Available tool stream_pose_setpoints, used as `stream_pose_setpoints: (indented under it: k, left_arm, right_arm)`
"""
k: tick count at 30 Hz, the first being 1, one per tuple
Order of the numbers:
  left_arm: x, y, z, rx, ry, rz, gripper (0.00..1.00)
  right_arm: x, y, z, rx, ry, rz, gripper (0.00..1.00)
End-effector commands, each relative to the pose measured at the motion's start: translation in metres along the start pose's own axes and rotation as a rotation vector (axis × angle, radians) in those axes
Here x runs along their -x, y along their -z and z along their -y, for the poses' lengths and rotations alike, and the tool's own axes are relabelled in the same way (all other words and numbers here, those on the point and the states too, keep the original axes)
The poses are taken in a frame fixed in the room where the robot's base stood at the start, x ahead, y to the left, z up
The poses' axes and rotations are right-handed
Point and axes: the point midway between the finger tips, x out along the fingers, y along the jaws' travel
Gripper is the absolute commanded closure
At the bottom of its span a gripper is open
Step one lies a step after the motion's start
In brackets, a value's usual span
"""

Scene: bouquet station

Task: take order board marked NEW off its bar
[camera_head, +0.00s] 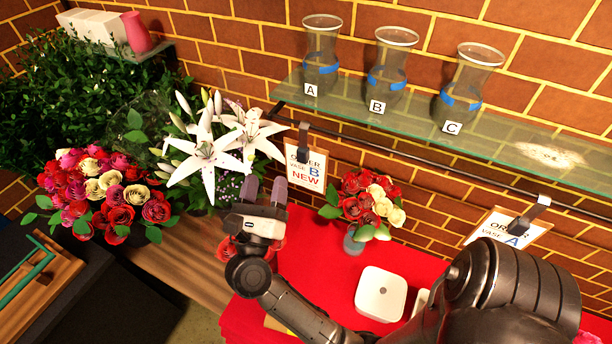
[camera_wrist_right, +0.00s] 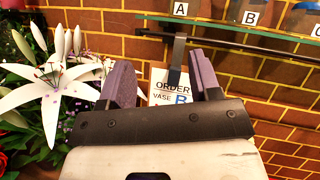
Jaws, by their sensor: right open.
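The order board marked NEW (camera_head: 306,170) hangs by a dark clip from the bar (camera_head: 385,156) under the glass shelf. It reads ORDER, VASE B, NEW in the head view. In the right wrist view the board (camera_wrist_right: 170,88) shows between and beyond the fingers, its lower part hidden by my gripper. My right gripper (camera_head: 265,190) is open and empty, below and left of the board in the head view. In the right wrist view my right gripper (camera_wrist_right: 162,85) has its purple fingers apart, one on each side of the board. My left gripper is not in view.
A second order board (camera_head: 507,229), for vase A, hangs farther right. Glass vases A (camera_head: 322,62), B (camera_head: 388,68) and C (camera_head: 466,85) stand on the glass shelf (camera_head: 420,120). White lilies (camera_head: 210,160) crowd the left side. A small bouquet (camera_head: 368,200) stands below the bar.

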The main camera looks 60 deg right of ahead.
Motion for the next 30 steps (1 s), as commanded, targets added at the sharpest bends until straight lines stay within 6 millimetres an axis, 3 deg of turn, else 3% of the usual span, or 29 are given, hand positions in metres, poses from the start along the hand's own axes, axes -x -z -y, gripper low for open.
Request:
stream_pose_setpoints:
  k: [1, 6, 12, 24, 30]
  left_arm:
    - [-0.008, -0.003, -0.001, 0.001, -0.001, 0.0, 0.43]
    - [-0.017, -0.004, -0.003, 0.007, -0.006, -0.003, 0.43]
    - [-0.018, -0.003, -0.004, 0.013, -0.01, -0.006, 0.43]
    - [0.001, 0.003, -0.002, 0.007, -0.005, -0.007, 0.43]
    - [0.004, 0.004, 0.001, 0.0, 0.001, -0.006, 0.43]
  right_arm:
    - [0.003, 0.015, -0.002, -0.051, 0.033, -0.087, 0.43]
    - [0.011, 0.046, -0.005, -0.172, 0.124, -0.323, 0.43]
    - [0.016, 0.064, -0.007, -0.229, 0.176, -0.455, 0.43]
    - [-0.038, 0.094, 0.001, -0.233, 0.185, -0.475, 0.43]
    - [-0.052, 0.104, 0.002, -0.234, 0.184, -0.475, 0.43]
